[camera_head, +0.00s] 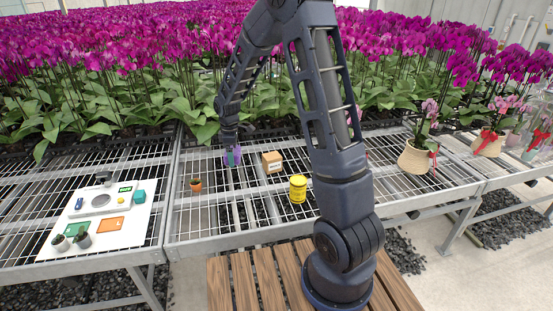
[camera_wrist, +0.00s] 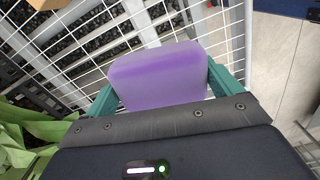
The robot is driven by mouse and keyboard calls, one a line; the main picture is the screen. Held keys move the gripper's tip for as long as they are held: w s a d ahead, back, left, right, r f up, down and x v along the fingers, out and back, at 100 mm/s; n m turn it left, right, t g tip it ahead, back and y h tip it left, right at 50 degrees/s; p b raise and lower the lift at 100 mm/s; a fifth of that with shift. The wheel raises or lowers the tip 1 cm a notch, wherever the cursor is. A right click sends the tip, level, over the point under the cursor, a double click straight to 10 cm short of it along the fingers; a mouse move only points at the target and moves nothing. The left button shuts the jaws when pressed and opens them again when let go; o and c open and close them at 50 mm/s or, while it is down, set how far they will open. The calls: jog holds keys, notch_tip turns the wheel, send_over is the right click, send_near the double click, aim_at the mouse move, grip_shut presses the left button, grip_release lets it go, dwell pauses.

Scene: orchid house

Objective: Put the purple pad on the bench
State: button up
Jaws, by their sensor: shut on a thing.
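The purple pad (camera_wrist: 158,78) is a soft-looking block with rounded corners, held between the two teal fingers of my gripper (camera_wrist: 160,95) in the wrist view. In the head view my gripper (camera_head: 232,157) points down over the wire-mesh bench (camera_head: 215,215), and a little purple of the pad shows beside the fingers. The bench mesh shows behind the pad in the wrist view. I cannot tell whether the pad touches the mesh.
A small terracotta pot (camera_head: 195,185) stands left of my gripper. A white board (camera_head: 100,222) with a scale and small items lies at the left. Orchids fill the back. Bare mesh lies in front.

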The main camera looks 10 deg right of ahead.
jog(key=w+d+m, duration=0.5)
jog(key=w+d, duration=0.7)
jog(key=d, duration=0.4)
jog(key=m, duration=1.1)
send_over(370, 160)
notch_tip(370, 160, down, 20)
jog(key=shift+w+r, duration=0.15)
jog(key=shift+r, duration=0.05)
jog(key=shift+f, duration=0.1)
jog(key=o, duration=0.6)
jog(key=shift+c, duration=0.2)
jog(key=shift+o, duration=0.7)
